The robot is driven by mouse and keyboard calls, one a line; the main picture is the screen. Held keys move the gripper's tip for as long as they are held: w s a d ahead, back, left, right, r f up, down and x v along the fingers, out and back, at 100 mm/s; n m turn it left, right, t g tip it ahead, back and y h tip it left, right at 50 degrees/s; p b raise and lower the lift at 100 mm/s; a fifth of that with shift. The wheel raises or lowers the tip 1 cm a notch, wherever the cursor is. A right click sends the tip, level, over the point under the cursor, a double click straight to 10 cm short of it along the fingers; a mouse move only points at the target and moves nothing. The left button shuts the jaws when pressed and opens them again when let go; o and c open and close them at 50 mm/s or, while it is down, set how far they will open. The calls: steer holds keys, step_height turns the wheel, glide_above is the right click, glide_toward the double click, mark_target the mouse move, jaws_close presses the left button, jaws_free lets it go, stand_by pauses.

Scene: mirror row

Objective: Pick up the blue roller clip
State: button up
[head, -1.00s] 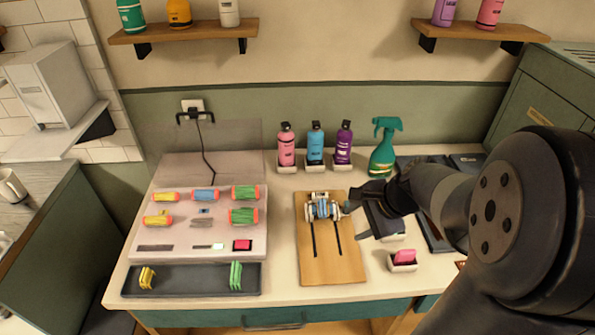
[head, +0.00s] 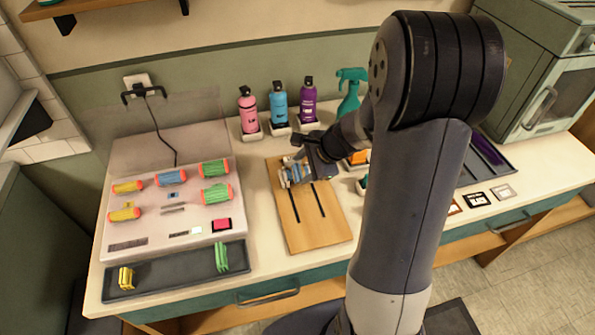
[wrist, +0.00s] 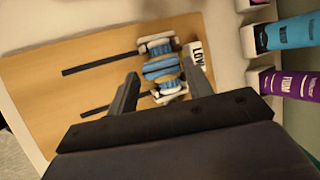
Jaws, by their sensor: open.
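A blue piece that looks like the blue roller clip (wrist: 160,68) lies in the wrist view between blue ribbed roller ends, on white holders. In the head view this blue assembly (head: 290,176) is at the top of the wooden board (head: 318,230), partly hidden by my gripper (head: 304,163). The wrist view shows my gripper (wrist: 163,82) open, with one finger on each side of the blue pieces. I see nothing held between the fingers. Whether the fingers touch the blue pieces cannot be told.
A panel (head: 160,230) with several coloured rollers stands left of the board. A dark tray (head: 175,272) before it holds yellow (head: 126,278) and green clips (head: 222,256). Pink (head: 248,112), blue (head: 279,104) and purple bottles (head: 308,100) stand behind the board. The board's front is clear.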

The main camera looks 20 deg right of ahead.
mark_target(299, 170)
steer(key=shift+x, duration=1.8)
steer(key=shift+d, duration=0.1)
